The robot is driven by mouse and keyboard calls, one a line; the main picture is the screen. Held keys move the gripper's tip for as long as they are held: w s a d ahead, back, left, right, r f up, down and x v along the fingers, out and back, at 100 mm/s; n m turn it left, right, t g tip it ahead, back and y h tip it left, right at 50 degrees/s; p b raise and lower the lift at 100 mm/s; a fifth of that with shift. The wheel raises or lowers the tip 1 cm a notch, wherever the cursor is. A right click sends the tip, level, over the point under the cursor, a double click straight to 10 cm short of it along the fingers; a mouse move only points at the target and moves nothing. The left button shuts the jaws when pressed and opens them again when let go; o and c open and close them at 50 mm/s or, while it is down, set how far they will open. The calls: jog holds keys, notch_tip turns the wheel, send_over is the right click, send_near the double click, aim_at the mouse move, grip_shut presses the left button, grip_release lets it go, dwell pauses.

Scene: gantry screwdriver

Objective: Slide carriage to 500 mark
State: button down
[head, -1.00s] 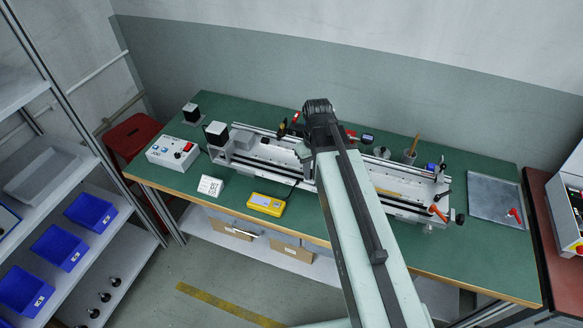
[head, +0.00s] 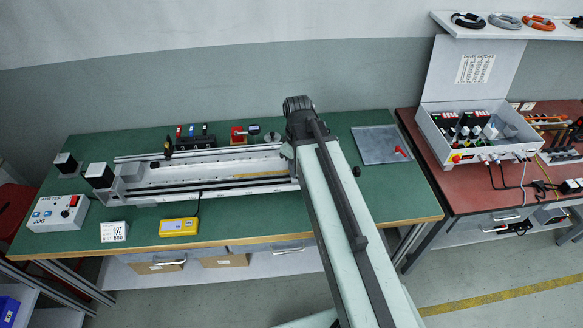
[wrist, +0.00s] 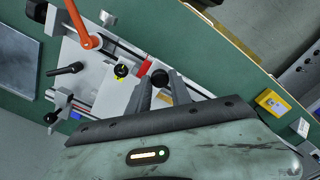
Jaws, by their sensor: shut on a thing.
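The gantry (head: 145,192) is a long pale rail unit lying along the green bench in the head view. My arm covers its right end, and the carriage cannot be made out there. In the wrist view my gripper (wrist: 160,84) is shut on a round black knob (wrist: 159,76), with one finger on each side. A pale metal plate (wrist: 105,92) lies beside the fingers, with a small black dial with a yellow mark (wrist: 121,71) and a red part (wrist: 143,66) near them. The scale marks, including 500, are not readable.
An orange lever (wrist: 77,25) and a black lever (wrist: 65,68) stick up near my gripper. A grey tray (head: 378,145) lies right.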

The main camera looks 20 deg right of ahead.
jog(key=shift+s+d+f, duration=0.15)
jog(key=shift+d, duration=0.1)
jog(key=c, duration=1.2)
grip_release()
jog(key=shift+d, duration=0.1)
notch_tip(320, 180, up, 8)
jog(key=p, duration=0.8)
jog(key=shift+f, duration=0.1)
jog(key=shift+a+f, duration=0.1)
jog(key=shift+a, duration=0.1)
